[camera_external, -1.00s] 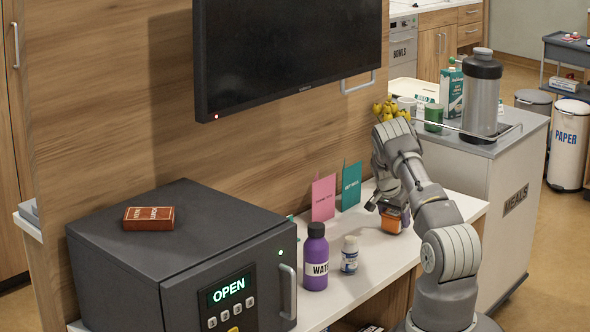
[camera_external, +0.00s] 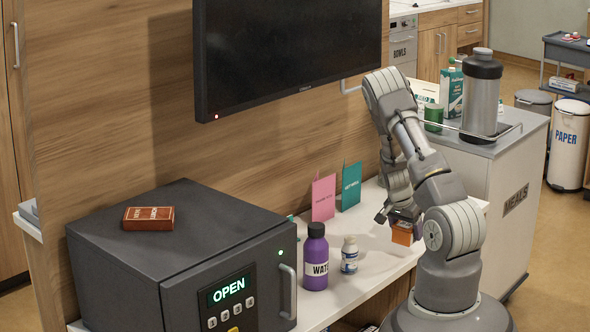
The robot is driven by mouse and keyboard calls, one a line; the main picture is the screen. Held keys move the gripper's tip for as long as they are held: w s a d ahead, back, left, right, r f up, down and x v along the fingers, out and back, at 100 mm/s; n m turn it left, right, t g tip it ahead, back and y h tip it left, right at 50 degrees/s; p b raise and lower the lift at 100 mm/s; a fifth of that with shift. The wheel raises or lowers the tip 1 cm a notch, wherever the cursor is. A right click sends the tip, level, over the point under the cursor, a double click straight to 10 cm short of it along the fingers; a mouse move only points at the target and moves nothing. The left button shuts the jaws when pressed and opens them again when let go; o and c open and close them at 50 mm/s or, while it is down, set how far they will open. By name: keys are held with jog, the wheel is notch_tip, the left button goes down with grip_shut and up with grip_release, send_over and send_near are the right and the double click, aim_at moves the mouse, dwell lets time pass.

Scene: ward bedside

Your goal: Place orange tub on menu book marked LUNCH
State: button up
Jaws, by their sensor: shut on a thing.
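My gripper (camera_external: 397,218) is shut on the orange tub (camera_external: 402,235) and holds it near the right part of the white counter, close to the front edge. The arm hides part of the tub, and I cannot tell how far it is above the counter. A brown-red menu book (camera_external: 148,218) lies flat on top of the dark safe-like box at the left, with small pale lettering that is hard to read. My gripper is well to the right of it.
The dark box (camera_external: 185,250) with an OPEN display stands on the counter. A purple bottle (camera_external: 315,262) and a small white bottle (camera_external: 349,255) stand between it and my gripper. Pink (camera_external: 323,197) and teal (camera_external: 351,186) cards stand behind. A wall screen (camera_external: 290,50) hangs above.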

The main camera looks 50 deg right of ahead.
jog(key=w+a+r+n+t+p, duration=0.1)
jog(key=w+a+r+n+p, duration=0.25)
jog(key=a+r, duration=0.55)
jog(key=w+a+r+n+t+y+p, duration=0.1)
jog(key=w+a+r+n+p, duration=0.1)
jog(key=w+a+r+p, duration=0.6)
jog(key=w+a+r+n+t+p, duration=0.15)
jog(key=a+r, duration=0.45)
jog(key=a, duration=0.6)
jog(key=s+a+r+n+y+p, duration=0.1)
jog(key=s+a+r+n+p, duration=0.15)
jog(key=a, duration=0.85)
jog(key=s+a+r+n+y+p, duration=0.1)
jog(key=s+a+r+n+p, duration=0.2)
jog(key=a, duration=0.8)
jog(key=s+a+r+n+y+p, duration=0.1)
jog(key=a+r+n+p, duration=0.3)
jog(key=a, duration=0.8)
jog(key=b, duration=0.2)
send_near(152, 215)
jog(key=shift+w+d+f+n+t, duration=0.25)
jog(key=shift+d+f+n+t, duration=0.15)
jog(key=shift+f, duration=0.35)
jog(key=shift+w+a, duration=0.2)
jog(key=shift+w, duration=0.3)
notch_tip(152, 215, down, 4)
jog(key=shift+w+r, duration=0.1)
jog(key=shift+r, duration=0.05)
